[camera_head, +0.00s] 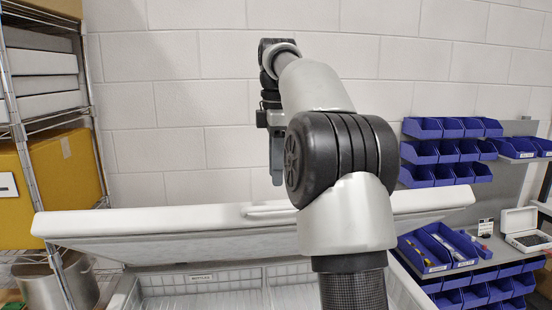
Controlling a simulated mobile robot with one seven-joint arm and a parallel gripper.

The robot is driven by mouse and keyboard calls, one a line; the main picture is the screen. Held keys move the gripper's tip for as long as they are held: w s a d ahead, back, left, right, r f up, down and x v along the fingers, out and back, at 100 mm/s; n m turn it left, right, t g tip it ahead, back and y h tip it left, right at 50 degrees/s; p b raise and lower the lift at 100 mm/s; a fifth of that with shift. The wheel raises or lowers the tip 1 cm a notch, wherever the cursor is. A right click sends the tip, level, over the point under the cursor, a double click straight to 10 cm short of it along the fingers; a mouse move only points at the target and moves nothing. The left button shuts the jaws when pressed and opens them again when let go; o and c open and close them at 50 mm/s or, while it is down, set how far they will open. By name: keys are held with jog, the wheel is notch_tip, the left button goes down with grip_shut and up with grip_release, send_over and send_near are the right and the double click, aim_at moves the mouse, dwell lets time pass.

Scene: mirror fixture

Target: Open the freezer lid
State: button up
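The white freezer lid (150,221) is raised and spans most of the camera_head view, with its pale grey underside (170,248) showing below its edge. A raised strip like a handle (262,211) sits on the lid's edge near the middle, partly behind my arm. The open freezer body (200,288) shows below, with white baskets inside. My gripper (277,170) points down just above the lid's edge, near that strip. My arm hides part of it, and I cannot tell whether the fingers are open or touch the lid.
A wire shelf (40,185) with yellow boxes (60,165) stands at the left, with a metal pot (62,285) below. Blue bins (445,150) hang at the right, and more blue bins (436,248) holding tools sit lower. A white brick wall (200,110) is behind.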

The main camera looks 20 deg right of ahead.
jog(key=shift+s+r, duration=0.1)
jog(key=shift+r, duration=1.45)
